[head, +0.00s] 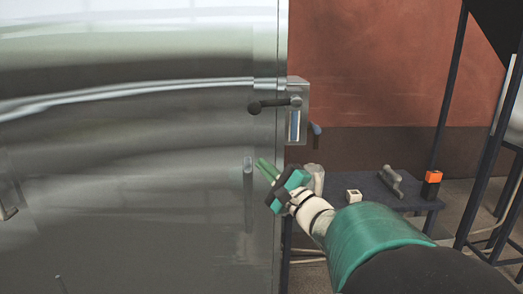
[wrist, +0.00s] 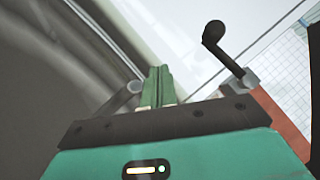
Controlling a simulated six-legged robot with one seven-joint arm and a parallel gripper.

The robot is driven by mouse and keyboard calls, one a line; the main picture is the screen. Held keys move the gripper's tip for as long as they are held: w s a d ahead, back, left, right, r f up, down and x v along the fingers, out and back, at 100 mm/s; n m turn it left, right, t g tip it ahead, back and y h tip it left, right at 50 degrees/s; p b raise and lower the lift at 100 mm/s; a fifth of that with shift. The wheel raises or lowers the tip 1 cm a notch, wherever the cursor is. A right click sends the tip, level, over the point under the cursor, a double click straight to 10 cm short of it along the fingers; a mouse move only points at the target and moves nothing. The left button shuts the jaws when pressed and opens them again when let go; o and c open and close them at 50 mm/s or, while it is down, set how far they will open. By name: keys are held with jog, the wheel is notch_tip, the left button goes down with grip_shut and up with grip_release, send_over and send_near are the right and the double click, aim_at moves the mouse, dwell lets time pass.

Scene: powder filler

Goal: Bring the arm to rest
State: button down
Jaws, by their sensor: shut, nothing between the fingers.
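My gripper (head: 266,169) reaches from the lower right in the head view and points up and left in front of the shiny metal cabinet door. Its green fingers are together with nothing between them; they also show in the wrist view (wrist: 157,85). The arm is stretched forward, below the black door handle (head: 274,104). The fingers appear apart from the handle. In the wrist view the handle (wrist: 222,45) is to the upper right of the fingers.
The large metal cabinet (head: 130,190) fills the left side. A dark low table (head: 376,194) behind my arm bears a small white box (head: 352,195), a grey handled tool (head: 393,181) and an orange-and-black item (head: 432,184). A dark metal frame (head: 450,95) stands at the right.

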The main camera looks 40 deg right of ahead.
jog(key=shift+s+a+f, duration=0.1)
jog(key=shift+s+f, duration=0.4)
jog(key=shift+s, duration=0.05)
jog(key=shift+a, duration=0.1)
